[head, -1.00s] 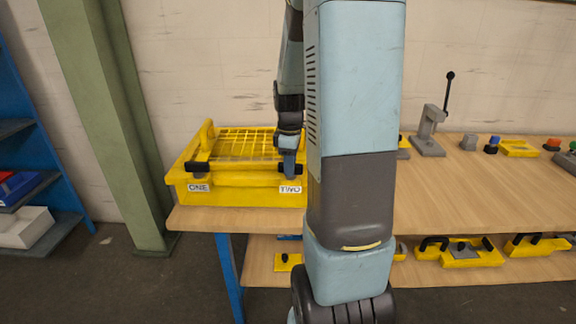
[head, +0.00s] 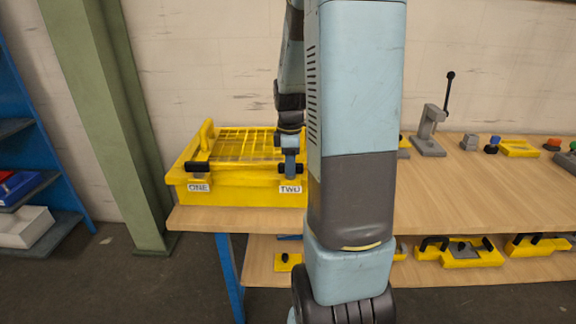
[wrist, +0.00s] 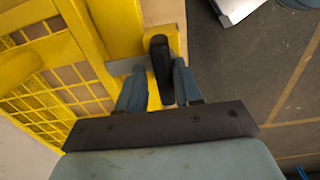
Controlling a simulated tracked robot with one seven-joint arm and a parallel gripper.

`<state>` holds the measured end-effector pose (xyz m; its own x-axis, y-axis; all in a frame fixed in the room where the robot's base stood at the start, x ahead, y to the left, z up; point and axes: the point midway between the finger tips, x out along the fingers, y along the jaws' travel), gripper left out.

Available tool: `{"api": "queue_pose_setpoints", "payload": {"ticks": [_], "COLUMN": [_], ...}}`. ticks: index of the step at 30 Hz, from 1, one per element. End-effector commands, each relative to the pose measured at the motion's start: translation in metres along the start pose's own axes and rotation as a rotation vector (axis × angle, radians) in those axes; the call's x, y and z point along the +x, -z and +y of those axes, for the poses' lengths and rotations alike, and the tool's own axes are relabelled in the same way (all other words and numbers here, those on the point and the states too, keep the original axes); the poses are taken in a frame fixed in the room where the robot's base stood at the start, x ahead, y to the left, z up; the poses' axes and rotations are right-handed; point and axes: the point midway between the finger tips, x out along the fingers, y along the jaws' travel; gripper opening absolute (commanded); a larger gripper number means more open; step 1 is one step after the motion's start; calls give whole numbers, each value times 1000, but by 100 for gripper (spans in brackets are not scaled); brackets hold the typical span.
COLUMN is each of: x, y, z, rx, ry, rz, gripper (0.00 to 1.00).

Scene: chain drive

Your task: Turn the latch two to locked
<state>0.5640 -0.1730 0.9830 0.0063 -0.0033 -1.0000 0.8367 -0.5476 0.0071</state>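The yellow chain drive box (head: 235,192) stands at the left end of the bench, with a mesh guard on top and labels ONE (head: 199,188) and TWO (head: 290,190) on its front. Latch one's black handle (head: 198,167) lies across the front left corner. Latch two shows in the wrist view as a black handle (wrist: 160,62) by a grey plate. My gripper (wrist: 157,88) is over latch two, its two blue-grey fingers on either side of the handle with gaps visible. In the head view my gripper (head: 290,168) points down just above the TWO label.
The mesh guard (head: 240,140) and its raised yellow handle (head: 206,133) are left of my gripper. A grey lever press (head: 430,130) and small parts stand right on the bench (head: 460,185). Yellow fixtures (head: 460,252) lie on the lower shelf.

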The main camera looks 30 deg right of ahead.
Motion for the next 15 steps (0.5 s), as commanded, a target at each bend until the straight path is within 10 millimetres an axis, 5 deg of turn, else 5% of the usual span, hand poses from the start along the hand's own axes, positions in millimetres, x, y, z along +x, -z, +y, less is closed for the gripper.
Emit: {"api": "queue_pose_setpoints", "payload": {"ticks": [4,15], "x": [0,-8], "y": [0,0], "z": [-1,-1], "rx": [0,1], "ry": [2,3], "rz": [0,0], "gripper": [45,45]}}
